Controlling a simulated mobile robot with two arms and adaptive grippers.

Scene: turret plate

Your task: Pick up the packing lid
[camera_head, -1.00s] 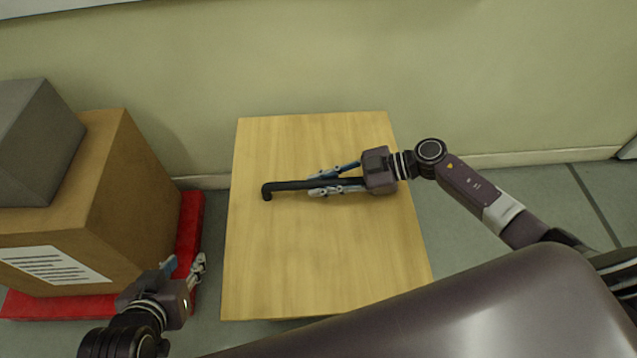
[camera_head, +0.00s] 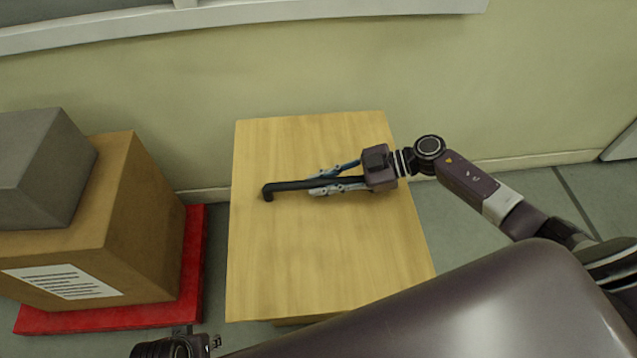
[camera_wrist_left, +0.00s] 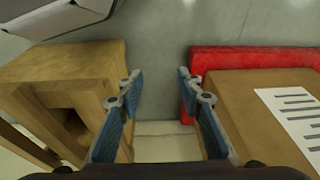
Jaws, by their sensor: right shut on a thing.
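A grey block (camera_head: 42,165) sits on top of a brown box (camera_head: 150,215) at the left of the head view. I cannot tell whether the block or the box top is the packing lid. My right gripper (camera_head: 314,184) is shut on a dark bar (camera_head: 285,186) with a bent end, low over or on the wooden table. My left gripper (camera_wrist_left: 160,85) is open and empty in the left wrist view, between the table and the box. In the head view its fingers are mostly cut off at the bottom edge.
The wooden table (camera_head: 320,260) stands in the middle, mostly bare. The brown box, with a white printed label (camera_head: 62,281), stands on a red base (camera_head: 188,270). Grey floor separates base and table. A wall runs behind.

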